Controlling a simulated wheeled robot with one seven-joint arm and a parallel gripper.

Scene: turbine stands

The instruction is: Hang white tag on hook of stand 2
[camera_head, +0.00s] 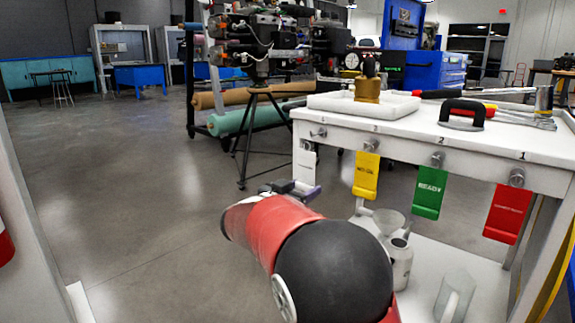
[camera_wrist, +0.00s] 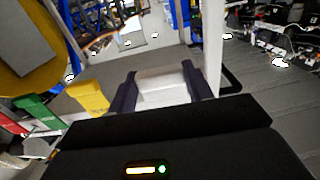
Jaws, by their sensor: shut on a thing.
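My gripper (camera_wrist: 160,88) is shut on the white tag (camera_wrist: 163,85), which lies between its two dark fingers in the wrist view. In the head view my gripper (camera_head: 297,190) is low beside the left end of the white bench. A white piece above it there blends with the bench leg, so I cannot tell whether the tag touches the leftmost hook (camera_head: 319,132). The hook under number 2 (camera_head: 438,158) holds a green tag (camera_head: 430,192). A yellow tag (camera_head: 366,176) hangs to its left and a red tag (camera_head: 507,213) to its right.
The white bench (camera_head: 400,135) carries a white tray (camera_head: 350,105), a black-handled tool (camera_head: 462,113) and long tools. A funnel (camera_head: 388,220), a metal can (camera_head: 399,262) and a clear jug (camera_head: 455,295) stand on its lower shelf. A tripod (camera_head: 258,130) stands behind. The floor to the left is clear.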

